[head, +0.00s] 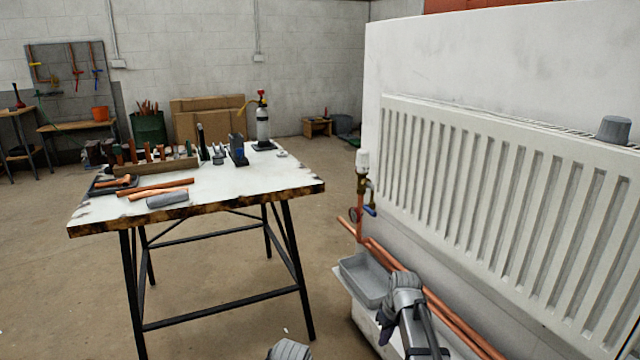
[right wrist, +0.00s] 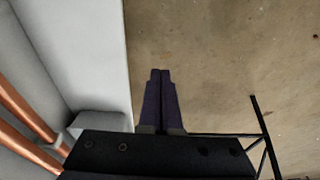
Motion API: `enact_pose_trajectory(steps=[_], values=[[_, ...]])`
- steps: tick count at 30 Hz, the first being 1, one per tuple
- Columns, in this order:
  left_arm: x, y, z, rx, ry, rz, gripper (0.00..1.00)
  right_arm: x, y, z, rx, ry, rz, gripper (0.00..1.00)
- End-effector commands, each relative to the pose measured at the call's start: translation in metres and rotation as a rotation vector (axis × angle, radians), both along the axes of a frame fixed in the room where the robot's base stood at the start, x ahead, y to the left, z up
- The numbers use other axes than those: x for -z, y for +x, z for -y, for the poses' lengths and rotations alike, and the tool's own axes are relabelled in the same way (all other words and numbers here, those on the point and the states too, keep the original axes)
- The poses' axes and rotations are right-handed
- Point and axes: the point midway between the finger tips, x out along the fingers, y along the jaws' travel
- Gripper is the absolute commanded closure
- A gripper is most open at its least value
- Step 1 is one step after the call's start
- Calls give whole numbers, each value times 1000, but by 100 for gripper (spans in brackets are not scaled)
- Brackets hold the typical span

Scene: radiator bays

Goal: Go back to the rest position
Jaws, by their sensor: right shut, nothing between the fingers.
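My right gripper (head: 384,328) is low at the lower right of the head view, beside the grey tray under the radiator. In the right wrist view its two dark fingers (right wrist: 160,72) are together with nothing between them, above bare floor. My left gripper does not show; only a small grey part, which may be of my left arm, shows at the bottom edge of the head view.
A white radiator (head: 470,180) fills the right side, with a valve (head: 362,162), copper pipes (head: 430,296) and a grey tray (head: 366,284) below. A workbench (head: 235,184) with tools stands at left. Floor (head: 225,285) lies between them.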

Motion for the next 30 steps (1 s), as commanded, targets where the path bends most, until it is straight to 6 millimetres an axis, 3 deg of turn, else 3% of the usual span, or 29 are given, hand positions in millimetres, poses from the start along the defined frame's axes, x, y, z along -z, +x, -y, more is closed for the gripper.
enact_pose_trajectory(steps=[1, 6, 10, 16, 18, 26, 30], values=[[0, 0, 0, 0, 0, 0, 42, 1, -38, -32, -10, -14, -27, 100], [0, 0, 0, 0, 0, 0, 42, 3, -118, -92, 9, -76, -106, 100], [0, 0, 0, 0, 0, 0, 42, 3, -169, -118, 24, -126, -141, 100], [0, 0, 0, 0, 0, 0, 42, 2, -237, -139, 48, -200, -172, 100], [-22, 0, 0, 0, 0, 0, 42, -20, -232, -139, 58, -202, -174, 100], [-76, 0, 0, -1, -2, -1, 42, -74, -230, -140, 58, -198, -174, 100], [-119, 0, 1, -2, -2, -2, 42, -117, -230, -140, 59, -197, -175, 100]])
